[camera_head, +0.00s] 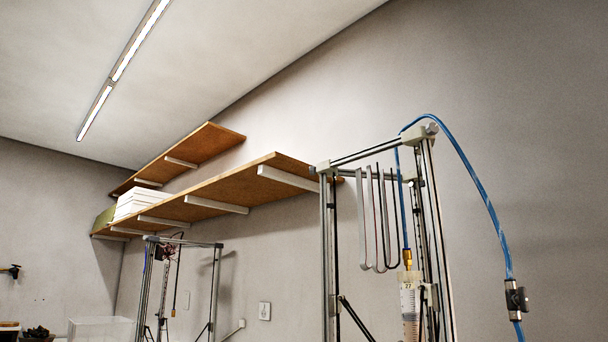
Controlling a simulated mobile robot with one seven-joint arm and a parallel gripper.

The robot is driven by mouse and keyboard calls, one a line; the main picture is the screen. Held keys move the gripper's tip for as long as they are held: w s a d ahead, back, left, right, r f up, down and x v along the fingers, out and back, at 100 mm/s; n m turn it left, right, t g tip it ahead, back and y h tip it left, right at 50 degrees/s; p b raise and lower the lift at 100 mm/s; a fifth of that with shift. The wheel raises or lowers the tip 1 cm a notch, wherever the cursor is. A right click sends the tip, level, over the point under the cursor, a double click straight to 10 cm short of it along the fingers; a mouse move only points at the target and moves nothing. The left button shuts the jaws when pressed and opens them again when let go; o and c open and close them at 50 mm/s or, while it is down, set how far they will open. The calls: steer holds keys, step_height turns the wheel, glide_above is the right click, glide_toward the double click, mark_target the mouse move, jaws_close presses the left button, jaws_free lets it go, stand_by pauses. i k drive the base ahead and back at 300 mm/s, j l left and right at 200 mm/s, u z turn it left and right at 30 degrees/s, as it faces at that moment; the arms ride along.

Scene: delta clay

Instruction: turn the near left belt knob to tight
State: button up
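The nearer delta clay printer (327,250) stands at the right of the head view, showing its upper frame of metal posts and bars. A pale corner piece (323,167) sits at its top left and another (430,129) at its top right. I cannot tell whether either is a belt knob. The lower part of this printer is cut off by the picture's bottom edge. A clay syringe (410,300) with a brass fitting hangs inside the frame. My gripper is not in view.
A blue hose (483,190) arcs from the printer's top down the right, with a black valve (516,299) on it. A second printer (216,285) stands farther left. Wooden shelves (225,192) jut from the wall above it. A clear box (100,328) is at lower left.

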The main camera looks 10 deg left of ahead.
mark_target(313, 169)
steer(key=k+j+z, duration=0.1)
steer(key=j+z, duration=0.4)
steer(key=j, duration=1.6)
steer(key=i+j, duration=0.2)
steer(key=j, duration=0.25)
